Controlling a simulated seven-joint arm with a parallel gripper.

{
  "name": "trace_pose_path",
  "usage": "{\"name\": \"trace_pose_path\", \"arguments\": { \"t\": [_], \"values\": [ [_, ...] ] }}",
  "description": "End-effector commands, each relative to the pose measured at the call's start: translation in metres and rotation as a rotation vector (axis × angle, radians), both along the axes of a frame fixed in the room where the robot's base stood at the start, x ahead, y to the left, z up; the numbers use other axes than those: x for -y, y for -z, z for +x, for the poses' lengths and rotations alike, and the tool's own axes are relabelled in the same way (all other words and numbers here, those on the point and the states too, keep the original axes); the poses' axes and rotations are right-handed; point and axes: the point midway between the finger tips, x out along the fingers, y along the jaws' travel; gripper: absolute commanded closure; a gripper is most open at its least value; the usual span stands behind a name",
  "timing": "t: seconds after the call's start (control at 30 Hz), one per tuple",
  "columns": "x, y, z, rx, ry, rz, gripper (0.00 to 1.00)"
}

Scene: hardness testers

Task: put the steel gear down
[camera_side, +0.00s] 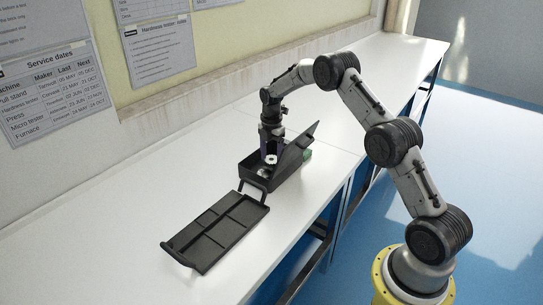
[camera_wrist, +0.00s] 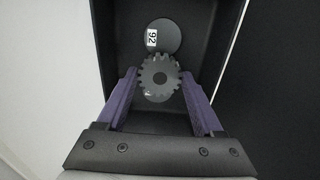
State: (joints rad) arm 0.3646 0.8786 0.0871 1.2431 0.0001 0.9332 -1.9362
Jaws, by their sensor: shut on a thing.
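The steel gear (camera_wrist: 159,75) is toothed and grey in the wrist view, and looks pale in the side view (camera_side: 271,159). My gripper (camera_side: 270,153) points down with its purple fingers on either side of the gear, shut on it; the fingers also show in the wrist view (camera_wrist: 158,78). The gear is over the inside of a black open box (camera_side: 287,180), whose walls surround it in the wrist view (camera_wrist: 214,62). A grey disc with a "92" label (camera_wrist: 166,36) lies in the box beyond the gear. Another round grey part shows below the gear, partly hidden. The gear's height above the floor is unclear.
The box's lid (camera_side: 299,143) stands open on its right side. A flat black compartment tray (camera_side: 216,231) with a handle lies in front on the white bench. The bench left of the tray is clear.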

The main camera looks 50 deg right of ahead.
Motion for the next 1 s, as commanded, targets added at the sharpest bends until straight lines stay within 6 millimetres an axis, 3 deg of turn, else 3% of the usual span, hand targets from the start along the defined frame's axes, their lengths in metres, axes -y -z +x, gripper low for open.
{"name": "trace_pose_path", "arguments": {
  "t": [0.6, 0.63, 0.8, 1.0],
  "values": [
    [0.000, 0.010, 0.001, 0.003, 0.000, -0.001, 1.00],
    [0.000, 0.011, 0.000, 0.001, 0.000, 0.000, 0.30],
    [0.000, 0.011, 0.000, 0.001, 0.000, 0.000, 0.02],
    [0.000, 0.011, 0.000, 0.001, 0.000, 0.000, 0.02]
  ]
}}
